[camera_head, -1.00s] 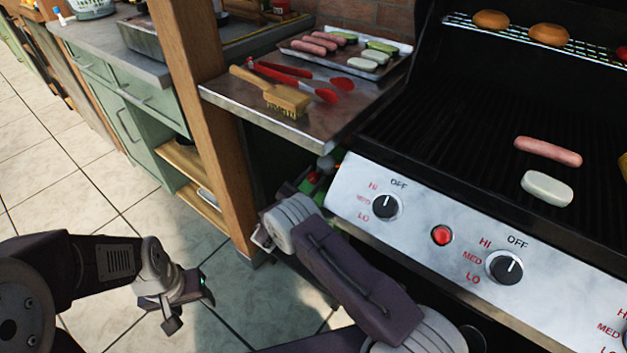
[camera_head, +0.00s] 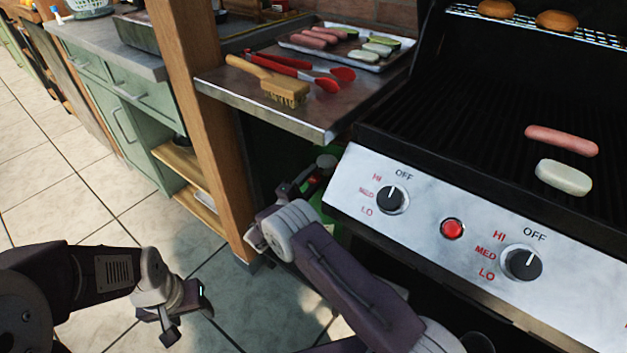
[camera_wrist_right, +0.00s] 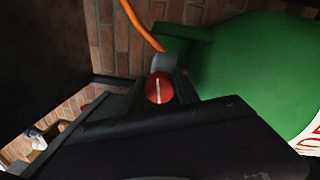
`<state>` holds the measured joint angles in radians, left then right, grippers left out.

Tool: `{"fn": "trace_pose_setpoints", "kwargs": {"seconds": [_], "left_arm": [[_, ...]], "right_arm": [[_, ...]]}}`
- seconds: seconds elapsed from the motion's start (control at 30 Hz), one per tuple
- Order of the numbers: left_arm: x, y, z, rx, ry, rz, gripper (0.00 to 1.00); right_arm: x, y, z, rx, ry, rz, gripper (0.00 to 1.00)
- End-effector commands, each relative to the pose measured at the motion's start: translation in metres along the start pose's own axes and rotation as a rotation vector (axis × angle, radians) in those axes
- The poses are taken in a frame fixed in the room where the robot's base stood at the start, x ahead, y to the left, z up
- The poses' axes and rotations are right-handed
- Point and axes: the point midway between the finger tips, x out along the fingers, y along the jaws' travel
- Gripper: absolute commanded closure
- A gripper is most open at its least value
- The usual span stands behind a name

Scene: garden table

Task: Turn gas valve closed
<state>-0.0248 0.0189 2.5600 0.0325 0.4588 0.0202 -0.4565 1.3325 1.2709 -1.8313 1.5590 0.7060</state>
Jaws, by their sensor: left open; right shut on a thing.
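The gas valve (camera_wrist_right: 159,88) is a round red knob with a white stripe, beside a grey fitting and an orange hose (camera_wrist_right: 141,24) in the right wrist view. The green gas bottle (camera_wrist_right: 255,70) is next to it. My right gripper (camera_wrist_right: 157,92) is shut on the red knob. In the head view my right gripper (camera_head: 308,181) reaches under the side shelf, left of the grill, and hides most of the valve. My left gripper (camera_head: 184,318) is open and empty above the tiled floor at lower left.
The grill's control panel (camera_head: 440,245) with knobs stands right of my right arm. A wooden post (camera_head: 205,120) is on its left. The metal side shelf (camera_head: 300,112) above holds a brush, red tongs and a food tray. Open floor lies at left.

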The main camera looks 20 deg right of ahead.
Motion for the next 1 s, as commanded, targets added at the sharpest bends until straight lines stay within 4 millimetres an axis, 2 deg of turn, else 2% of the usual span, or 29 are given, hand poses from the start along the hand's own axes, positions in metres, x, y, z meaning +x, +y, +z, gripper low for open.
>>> {"fn": "trace_pose_setpoints", "kwargs": {"seconds": [0.3, 0.77, 0.8, 0.87, 1.0], "left_arm": [[0.0055, -0.0001, 0.0005, 0.0, 0.0, 0.0, 0.43], [0.0057, -0.0001, 0.0006, 0.0, 0.0, 0.0, 0.43], [0.0057, -0.0001, 0.0006, 0.0, 0.0, 0.0, 0.43], [0.0057, -0.0001, 0.0006, 0.0, 0.0, 0.0, 0.43], [0.0057, -0.0001, 0.0006, 0.0, 0.0, 0.0, 0.43]], "right_arm": [[-0.0008, 0.0002, -0.0013, 0.087, -0.007, 0.0, 1.0], [-0.0007, 0.0008, -0.001, 0.099, -0.009, 0.0, 1.0], [-0.0007, 0.0008, -0.001, 0.099, -0.009, 0.0, 0.6], [-0.0006, 0.0008, -0.0009, 0.099, -0.009, 0.0, 0.43], [-0.0004, 0.0005, -0.0006, 0.099, -0.01, 0.0, 0.42]]}}
